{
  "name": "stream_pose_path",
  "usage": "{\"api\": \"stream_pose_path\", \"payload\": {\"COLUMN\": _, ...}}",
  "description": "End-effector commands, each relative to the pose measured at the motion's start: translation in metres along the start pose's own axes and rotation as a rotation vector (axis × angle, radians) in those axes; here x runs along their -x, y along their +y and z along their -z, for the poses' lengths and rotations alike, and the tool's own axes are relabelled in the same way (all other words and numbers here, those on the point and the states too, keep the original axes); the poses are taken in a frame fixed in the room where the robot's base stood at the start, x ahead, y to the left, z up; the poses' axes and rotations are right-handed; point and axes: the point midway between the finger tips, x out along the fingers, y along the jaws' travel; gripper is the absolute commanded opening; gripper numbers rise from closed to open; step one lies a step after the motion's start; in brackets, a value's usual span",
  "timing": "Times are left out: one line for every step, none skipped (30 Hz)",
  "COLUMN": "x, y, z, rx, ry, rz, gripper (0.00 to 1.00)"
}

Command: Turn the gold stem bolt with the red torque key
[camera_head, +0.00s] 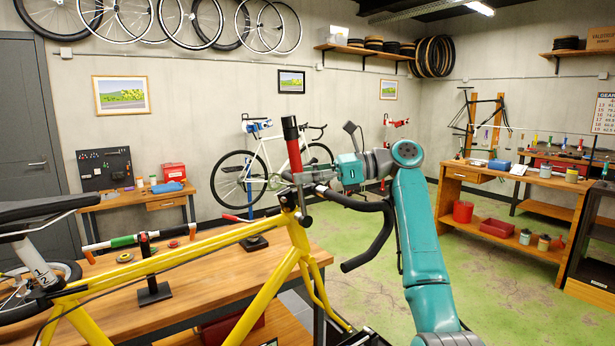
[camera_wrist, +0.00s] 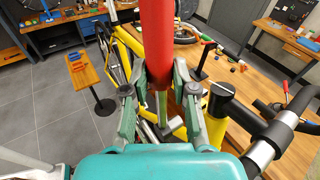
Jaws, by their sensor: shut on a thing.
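The red torque key (camera_head: 291,130) stands upright above the front of the yellow bike (camera_head: 170,262). My gripper (camera_head: 302,180) is shut on the key below its red handle, close to the stem and handlebar. In the wrist view the red handle (camera_wrist: 157,40) rises between the two fingers of my gripper (camera_wrist: 160,95). The black stem (camera_wrist: 222,98) and handlebar (camera_wrist: 280,132) lie just right of the fingers. I cannot make out the gold stem bolt or the key's tip, so I cannot tell whether they touch.
The black drop handlebar (camera_head: 372,235) hangs close below my arm. A wooden bench (camera_head: 200,290) with small tools stands behind the yellow bike. A white bike (camera_head: 262,165) hangs on a stand at the back. Green floor (camera_head: 350,245) is open between the benches.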

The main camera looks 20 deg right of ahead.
Motion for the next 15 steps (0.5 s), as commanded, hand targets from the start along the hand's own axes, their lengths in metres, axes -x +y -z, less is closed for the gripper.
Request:
{"api": "stream_pose_path", "payload": {"x": -0.0008, "y": -0.0011, "z": -0.0006, "rx": 0.000, "ry": -0.001, "rz": 0.000, "gripper": 0.00}}
{"api": "stream_pose_path", "payload": {"x": -0.0013, "y": -0.0017, "z": -0.0005, "rx": 0.000, "ry": -0.001, "rz": 0.000, "gripper": 0.00}}
{"api": "stream_pose_path", "payload": {"x": -0.0019, "y": -0.0025, "z": -0.0005, "rx": 0.001, "ry": -0.001, "rz": 0.000, "gripper": 0.00}}
{"api": "stream_pose_path", "payload": {"x": -0.0023, "y": -0.0031, "z": -0.0005, "rx": 0.001, "ry": -0.001, "rz": 0.000, "gripper": 0.00}}
{"api": "stream_pose_path", "payload": {"x": -0.0027, "y": -0.0037, "z": -0.0005, "rx": 0.001, "ry": 0.000, "rz": 0.000, "gripper": 0.00}}
{"api": "stream_pose_path", "payload": {"x": -0.0033, "y": -0.0045, "z": -0.0004, "rx": 0.001, "ry": 0.000, "rz": 0.000, "gripper": 0.00}}
{"api": "stream_pose_path", "payload": {"x": -0.0037, "y": -0.0051, "z": -0.0004, "rx": 0.001, "ry": 0.000, "rz": 0.000, "gripper": 0.00}}
{"api": "stream_pose_path", "payload": {"x": -0.0041, "y": -0.0057, "z": -0.0003, "rx": 0.001, "ry": 0.000, "rz": 0.000, "gripper": 0.00}}
{"api": "stream_pose_path", "payload": {"x": -0.0047, "y": -0.0066, "z": -0.0002, "rx": 0.000, "ry": 0.000, "rz": 0.000, "gripper": 0.00}}
{"api": "stream_pose_path", "payload": {"x": -0.0051, "y": -0.0072, "z": -0.0001, "rx": 0.000, "ry": 0.000, "rz": -0.001, "gripper": 0.00}}
{"api": "stream_pose_path", "payload": {"x": -0.0055, "y": -0.0078, "z": -0.0001, "rx": 0.000, "ry": 0.000, "rz": -0.001, "gripper": 0.00}}
{"api": "stream_pose_path", "payload": {"x": -0.0061, "y": -0.0086, "z": -0.0002, "rx": 0.000, "ry": 0.000, "rz": 0.000, "gripper": 0.00}}
{"api": "stream_pose_path", "payload": {"x": -0.0064, "y": -0.0092, "z": -0.0004, "rx": 0.000, "ry": 0.000, "rz": 0.000, "gripper": 0.00}}
{"api": "stream_pose_path", "payload": {"x": -0.0068, "y": -0.0099, "z": -0.0005, "rx": 0.000, "ry": 0.000, "rz": 0.000, "gripper": 0.00}}
{"api": "stream_pose_path", "payload": {"x": -0.0074, "y": -0.0107, "z": -0.0007, "rx": 0.001, "ry": 0.000, "rz": 0.000, "gripper": 0.00}}
